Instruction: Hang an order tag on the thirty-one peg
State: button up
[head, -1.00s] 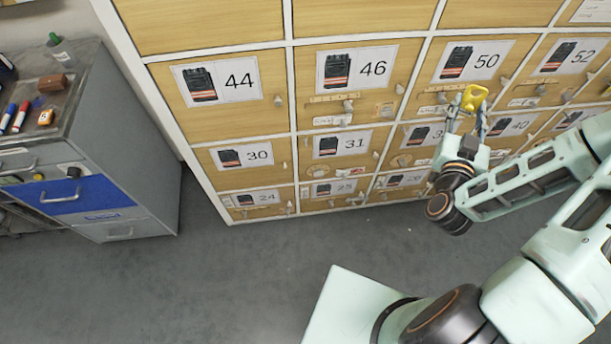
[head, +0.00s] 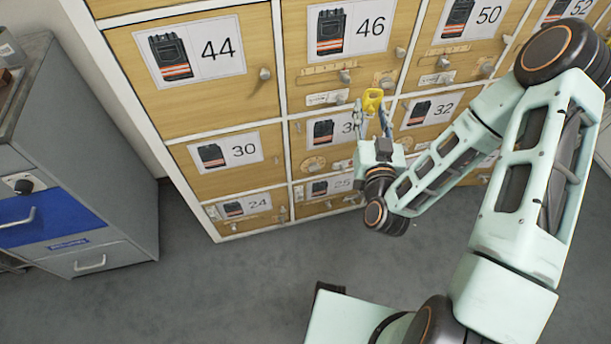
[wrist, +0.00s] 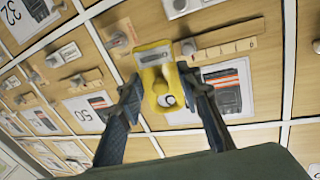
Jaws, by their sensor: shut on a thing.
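My gripper (head: 372,118) is shut on a yellow order tag (head: 372,101) and holds it up in front of the locker doors. In the wrist view the tag (wrist: 155,75) sits between the two fingertips, with a dark round mark or hole low on it. The thirty-one door (head: 300,140) is behind and to the left of my gripper. Its label (head: 326,130) is partly covered by the gripper, so only the 3 reads clearly. Small fittings show low on this door, but I cannot tell which is its peg.
Doors 44 (head: 130,100), 46 (head: 295,75), 30 (head: 200,180) and 32 (head: 410,137) surround it, with knobs and small wooden strips sticking out. A grey cabinet with a blue drawer (head: 40,215) stands at left. The floor (head: 240,285) between is clear.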

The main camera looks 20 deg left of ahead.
aim_at(295, 133)
jog(key=s+a+f+n+g+y+b, duration=0.1)
jog(key=s+a+f+y+b, duration=0.15)
jog(key=a+f+b, duration=0.55)
jog(key=s+a+f+n+g+y+b, duration=0.1)
jog(key=s+a+f+y+b, duration=0.15)
jog(key=a+f+b, duration=0.6)
jog(key=shift+h, duration=0.4)
jog(key=shift+w+a+f+p, duration=0.3)
jog(key=shift+w+f+p, duration=0.05)
jog(key=shift+w, duration=0.55)
jog(key=shift+w+a+f+p, duration=0.3)
jog(key=shift+w+f+p, duration=0.1)
jog(key=shift+w, duration=0.5)
jog(key=shift+w+a+f+p, duration=0.3)
jog(key=shift+w+f+p, duration=0.05)
jog(key=shift+w, duration=0.55)
jog(key=shift+w+a+f+b, duration=0.35)
jog(key=shift+w+f+b, duration=0.1)
jog(key=shift+w+b, duration=0.25)
jog(key=shift+s, duration=0.1)
jog(key=o, duration=0.9)
